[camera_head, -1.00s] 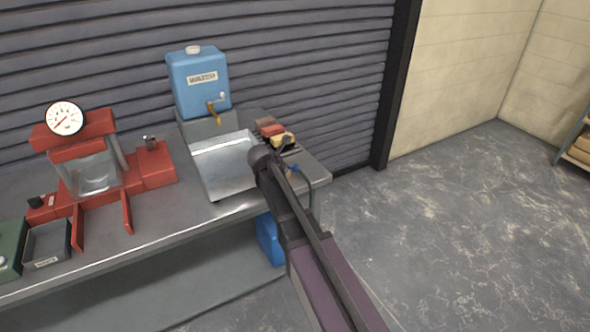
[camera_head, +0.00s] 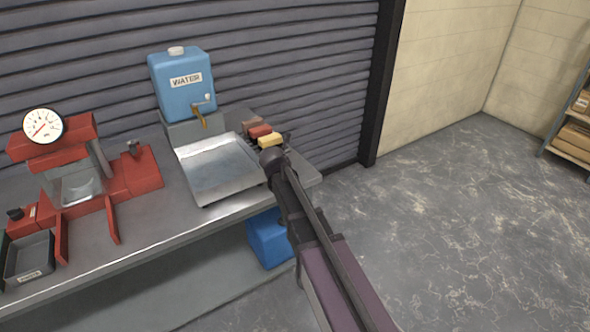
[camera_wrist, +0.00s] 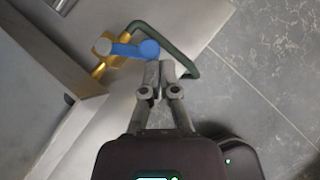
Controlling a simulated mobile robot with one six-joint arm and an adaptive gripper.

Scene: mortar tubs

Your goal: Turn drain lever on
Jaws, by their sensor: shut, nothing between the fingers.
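The drain lever (camera_wrist: 135,49) shows in the wrist view as a blue bar with a round blue end, lying across a brass valve (camera_wrist: 103,66). My gripper (camera_wrist: 165,66) is shut and empty, its fingertips just below the blue round end in the picture. I cannot tell whether they touch it. In the head view my arm hides the lever and the fingertips. The metal sink tray (camera_head: 215,190) stands on the bench, left of my arm.
A dark green tube (camera_wrist: 178,48) curves close past the fingertips. A blue water tank (camera_head: 183,85) with a brass tap stands behind the tray. Sponges or brushes (camera_head: 268,140) lie at the bench's back right. A blue container (camera_head: 268,240) is under the bench. Floor to the right is clear.

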